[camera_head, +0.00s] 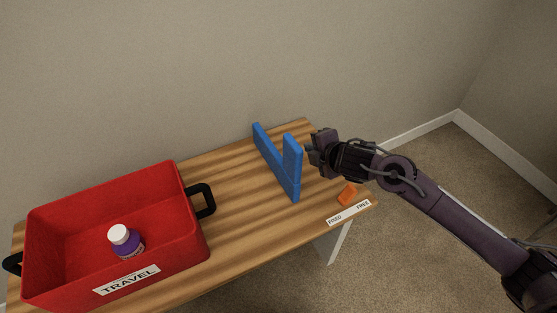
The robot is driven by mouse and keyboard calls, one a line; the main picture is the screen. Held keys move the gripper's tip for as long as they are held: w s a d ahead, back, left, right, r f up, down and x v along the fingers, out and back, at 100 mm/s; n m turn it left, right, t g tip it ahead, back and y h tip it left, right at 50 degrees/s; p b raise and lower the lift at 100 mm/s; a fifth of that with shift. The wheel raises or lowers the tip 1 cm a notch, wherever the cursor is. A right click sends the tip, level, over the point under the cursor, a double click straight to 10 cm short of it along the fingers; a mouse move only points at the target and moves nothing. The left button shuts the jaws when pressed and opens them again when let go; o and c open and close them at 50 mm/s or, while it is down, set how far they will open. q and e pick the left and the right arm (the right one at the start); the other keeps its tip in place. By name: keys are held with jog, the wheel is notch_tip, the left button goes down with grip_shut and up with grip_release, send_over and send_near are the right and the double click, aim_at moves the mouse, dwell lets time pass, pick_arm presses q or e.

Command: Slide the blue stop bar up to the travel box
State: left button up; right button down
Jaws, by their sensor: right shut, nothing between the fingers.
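The blue stop bar (269,159) stands on the right part of the wooden table, with an upright blue piece (292,163) rising from it. The red travel box (185,247) stands on the left part of the table, marked TRAVEL, with black handles. A stretch of bare table separates the bar from the box. My right gripper (309,150) is shut and empty, just to the right of the upright blue piece; I cannot tell whether it touches it. My left gripper is not in view.
A purple bottle with a white cap (127,241) stands in the travel box. An orange piece (347,194) lies near the table's right end, by a label reading FIXED and FREE (349,212). The wooden table (240,200) is clear between box and bar. A wall runs behind.

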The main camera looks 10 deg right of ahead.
jog(key=s+a+b, duration=0.1)
jog(key=s+a, duration=0.1)
jog(key=a, duration=0.4)
dwell(0.4)
jog(key=shift+s, duration=0.1)
jog(key=shift+a, duration=0.1)
